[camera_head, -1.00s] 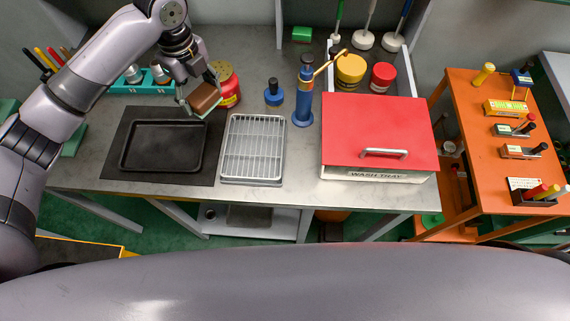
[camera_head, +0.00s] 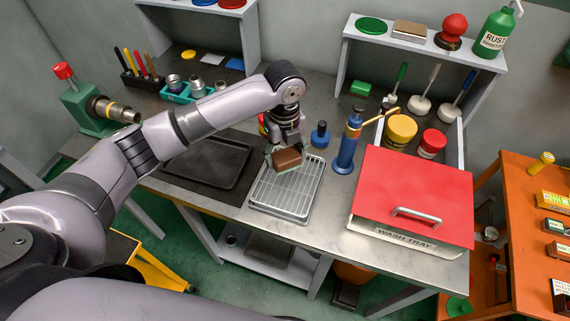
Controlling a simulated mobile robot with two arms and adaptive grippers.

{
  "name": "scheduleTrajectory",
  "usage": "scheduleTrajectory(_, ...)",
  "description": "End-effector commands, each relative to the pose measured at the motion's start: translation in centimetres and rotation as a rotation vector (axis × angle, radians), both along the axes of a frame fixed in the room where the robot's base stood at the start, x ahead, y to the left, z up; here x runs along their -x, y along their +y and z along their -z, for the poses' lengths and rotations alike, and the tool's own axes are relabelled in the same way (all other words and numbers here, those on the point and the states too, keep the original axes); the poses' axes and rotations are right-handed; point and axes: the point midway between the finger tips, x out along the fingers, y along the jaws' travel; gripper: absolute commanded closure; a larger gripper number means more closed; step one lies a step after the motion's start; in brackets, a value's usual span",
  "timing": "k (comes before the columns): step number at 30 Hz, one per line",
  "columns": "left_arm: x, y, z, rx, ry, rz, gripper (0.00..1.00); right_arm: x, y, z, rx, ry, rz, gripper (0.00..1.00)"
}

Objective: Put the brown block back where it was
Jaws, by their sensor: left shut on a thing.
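The brown block (camera_head: 287,159) is held in my left gripper (camera_head: 285,155), which is shut on it. The block has a pale greenish layer along its lower edge. It is over the back part of the wire rack tray (camera_head: 287,190); whether it touches the rack I cannot tell. The black tray (camera_head: 208,163) on its dark mat lies to the left, partly hidden by my left arm, and looks empty. My right gripper is not in view.
The red-lidded wash tray (camera_head: 413,195) is further right. A shelf (camera_head: 420,45) stands at the back. An orange table (camera_head: 510,215) is at far right.

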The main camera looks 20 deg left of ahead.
Motion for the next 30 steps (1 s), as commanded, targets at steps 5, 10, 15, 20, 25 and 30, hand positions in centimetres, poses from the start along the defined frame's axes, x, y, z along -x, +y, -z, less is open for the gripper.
scheduleTrajectory(5,0.0,0.0,1.8,0.0,0.0,-0.002,0.68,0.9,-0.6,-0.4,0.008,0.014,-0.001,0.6)
scheduleTrajectory(10,0.1,0.0,4.0,-0.001,0.004,-0.001,0.68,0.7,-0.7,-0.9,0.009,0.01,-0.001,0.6)
scheduleTrajectory(15,0.0,0.0,6.0,0.0,0.0,-0.001,0.68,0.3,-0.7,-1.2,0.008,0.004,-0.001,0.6)
scheduleTrajectory(20,0.0,0.0,6.2,0.0,-0.001,0.0,0.68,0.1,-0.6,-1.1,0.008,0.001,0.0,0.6)
scheduleTrajectory(25,0.0,0.0,6.3,0.0,-0.001,0.0,0.68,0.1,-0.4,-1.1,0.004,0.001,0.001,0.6)
scheduleTrajectory(30,0.0,0.0,6.4,-0.001,-0.001,0.0,0.36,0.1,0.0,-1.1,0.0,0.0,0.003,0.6)
